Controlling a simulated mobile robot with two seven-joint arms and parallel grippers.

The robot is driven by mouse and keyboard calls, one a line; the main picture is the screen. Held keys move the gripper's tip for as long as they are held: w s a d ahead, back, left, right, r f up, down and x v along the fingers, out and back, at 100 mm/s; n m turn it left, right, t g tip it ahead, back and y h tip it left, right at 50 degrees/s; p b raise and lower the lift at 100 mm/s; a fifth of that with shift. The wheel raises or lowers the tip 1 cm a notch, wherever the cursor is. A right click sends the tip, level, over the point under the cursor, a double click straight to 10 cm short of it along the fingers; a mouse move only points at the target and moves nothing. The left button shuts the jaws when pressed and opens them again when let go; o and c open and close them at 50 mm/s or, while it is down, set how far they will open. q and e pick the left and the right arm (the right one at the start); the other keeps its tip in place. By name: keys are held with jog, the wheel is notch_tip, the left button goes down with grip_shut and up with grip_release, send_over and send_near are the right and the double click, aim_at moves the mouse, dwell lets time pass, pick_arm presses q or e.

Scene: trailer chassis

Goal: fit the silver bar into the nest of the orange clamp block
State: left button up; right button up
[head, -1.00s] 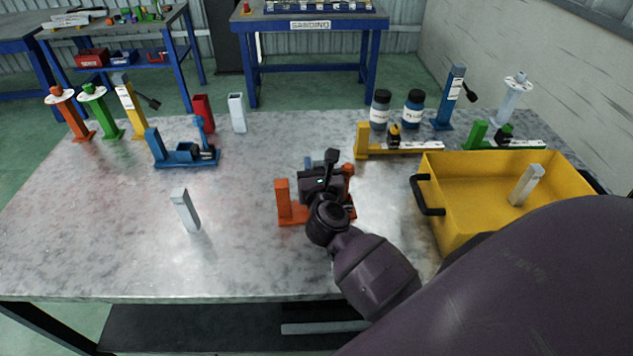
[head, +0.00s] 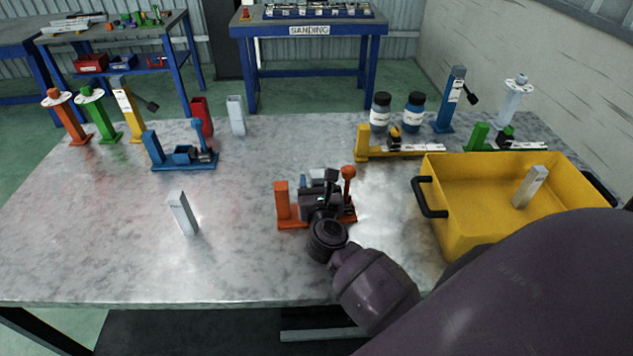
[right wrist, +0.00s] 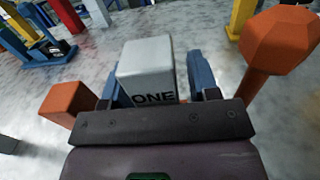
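The orange clamp block (head: 283,205) stands mid-table in the head view, with an upright post at its left and a knob-topped lever at its right. In the right wrist view its post (right wrist: 68,103) is at left and its knob (right wrist: 280,38) at right. My right gripper (head: 318,178) is over the middle of the block. My left gripper is not in view.
Another silver bar (head: 183,213) stands at left, and one (head: 530,187) stands in the yellow bin (head: 440,235) at right. A blue clamp block (head: 185,165), a yellow one (head: 362,143) and two bottles stand behind. The front left table is clear.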

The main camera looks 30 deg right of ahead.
jog(key=shift+r, duration=0.15)
jog(key=shift+s+a, duration=0.1)
jog(key=shift+s, duration=0.05)
jog(key=v, duration=1)
jog(key=shift+b, duration=0.4)
jog(key=shift+v, duration=0.85)
